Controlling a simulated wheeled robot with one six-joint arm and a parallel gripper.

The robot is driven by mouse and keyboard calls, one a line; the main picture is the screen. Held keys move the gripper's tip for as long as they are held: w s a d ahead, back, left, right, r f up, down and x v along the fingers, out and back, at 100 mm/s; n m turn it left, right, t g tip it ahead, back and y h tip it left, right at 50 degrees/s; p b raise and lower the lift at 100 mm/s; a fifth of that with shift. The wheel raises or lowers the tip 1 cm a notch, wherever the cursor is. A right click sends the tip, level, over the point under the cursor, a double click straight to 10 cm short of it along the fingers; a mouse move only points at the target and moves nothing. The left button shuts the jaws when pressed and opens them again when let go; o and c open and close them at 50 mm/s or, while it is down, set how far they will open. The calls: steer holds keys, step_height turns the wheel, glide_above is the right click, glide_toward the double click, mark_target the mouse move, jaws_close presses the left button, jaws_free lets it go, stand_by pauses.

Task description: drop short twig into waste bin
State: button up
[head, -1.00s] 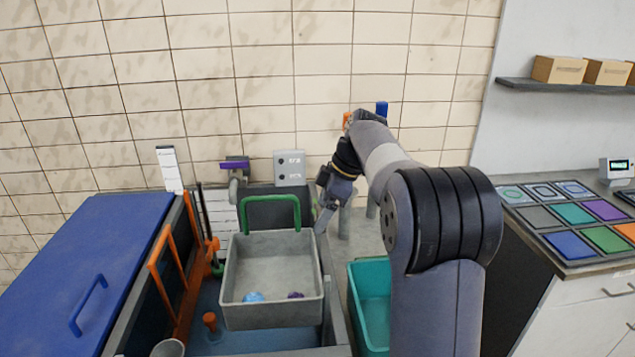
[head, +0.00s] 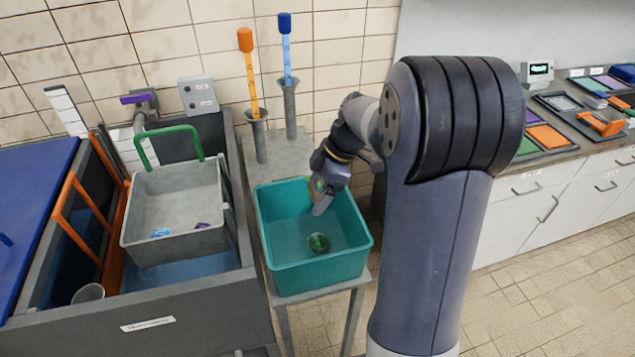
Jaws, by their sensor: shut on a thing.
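A teal open bin (head: 275,268), which looks like the waste bin, stands on a small stand right of the grey sink. My gripper (head: 320,208) points down over the bin's right inner part, at about rim height. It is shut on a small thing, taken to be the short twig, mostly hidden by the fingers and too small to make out. A dark green round object (head: 318,243) lies on the bin floor, below and apart from the fingertips.
A grey basket (head: 176,240) with a green handle, holding small blue and purple things, is at the sink on the left. Orange (head: 250,75) and blue (head: 287,65) tools stand in holders behind the bin. A counter with coloured tiles (head: 548,138) is at right.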

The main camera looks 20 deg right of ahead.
step_height(320, 180, down, 4)
steer(key=shift+f+b, duration=0.15)
steer(key=shift+b, duration=0.9)
steer(key=o, duration=0.9)
steer(key=v, duration=1.1)
steer(key=shift+f, duration=0.1)
